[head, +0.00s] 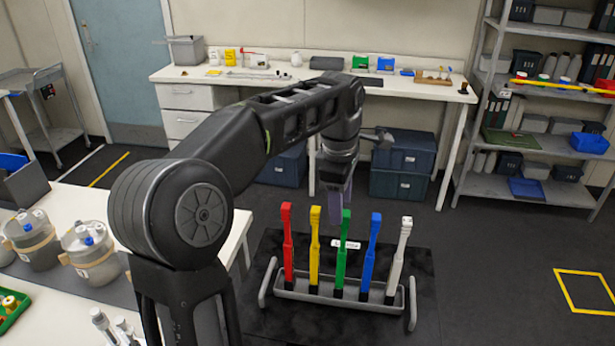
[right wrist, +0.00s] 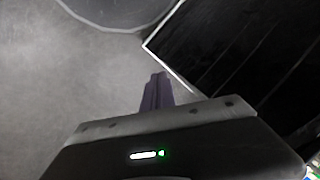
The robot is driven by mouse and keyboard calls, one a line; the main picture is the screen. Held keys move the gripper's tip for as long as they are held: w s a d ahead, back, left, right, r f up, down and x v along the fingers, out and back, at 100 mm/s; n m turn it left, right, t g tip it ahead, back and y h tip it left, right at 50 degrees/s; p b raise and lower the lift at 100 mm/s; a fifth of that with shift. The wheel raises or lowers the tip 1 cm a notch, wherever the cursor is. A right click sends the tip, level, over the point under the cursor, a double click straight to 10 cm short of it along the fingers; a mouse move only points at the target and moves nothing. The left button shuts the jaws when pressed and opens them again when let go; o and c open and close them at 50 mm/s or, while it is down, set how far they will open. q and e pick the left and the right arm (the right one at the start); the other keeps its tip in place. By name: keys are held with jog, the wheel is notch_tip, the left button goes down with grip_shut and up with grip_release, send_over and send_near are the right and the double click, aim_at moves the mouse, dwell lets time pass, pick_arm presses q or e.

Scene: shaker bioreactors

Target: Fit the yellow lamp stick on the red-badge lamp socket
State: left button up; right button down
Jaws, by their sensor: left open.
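The yellow lamp stick (head: 314,250) stands upright in a grey rack (head: 345,301), second from the left, between a red stick (head: 287,245) and a green stick (head: 342,250). My left gripper (head: 338,205) hangs fingers down just above and behind the rack, near the top of the green stick. Its purple fingers are open, seen nearly edge-on, and hold nothing that I can see. My right gripper (right wrist: 157,90) shows in the right wrist view with its narrow purple fingers close together and nothing visible between them. I cannot make out a red-badge lamp socket.
A blue stick (head: 371,250) and a white stick (head: 398,260) share the rack. Lidded vessels (head: 92,262) stand on the white bench at left, partly hidden by my arm. A green tray (head: 12,310) lies nearby. A back bench (head: 300,84) and shelves (head: 520,187) stand farther off.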

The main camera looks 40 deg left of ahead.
aim_at(314, 224)
pick_arm(q)
jog(key=shift+n+g, duration=0.6)
jog(key=shift+n, duration=0.3)
jog(key=s+a, duration=0.1)
jog(key=a, duration=0.1)
jog(key=s+a+f, duration=0.1)
jog(key=a, duration=0.1)
jog(key=shift+s+a+p, duration=0.1)
jog(key=shift+s+p, duration=0.2)
jog(key=shift+p, duration=0.1)
jog(key=shift+s+a+f, duration=0.1)
jog(key=shift+a, duration=0.2)
pick_arm(e)
jog(key=shift+m+g, duration=0.6)
jog(key=shift+m, duration=0.1)
jog(key=s, duration=0.4)
jog(key=shift+s+a, duration=0.2)
jog(key=shift+a, duration=0.1)
pick_arm(q)
jog(key=shift+f, duration=0.15)
pick_arm(e)
jog(key=shift+f, duration=0.1)
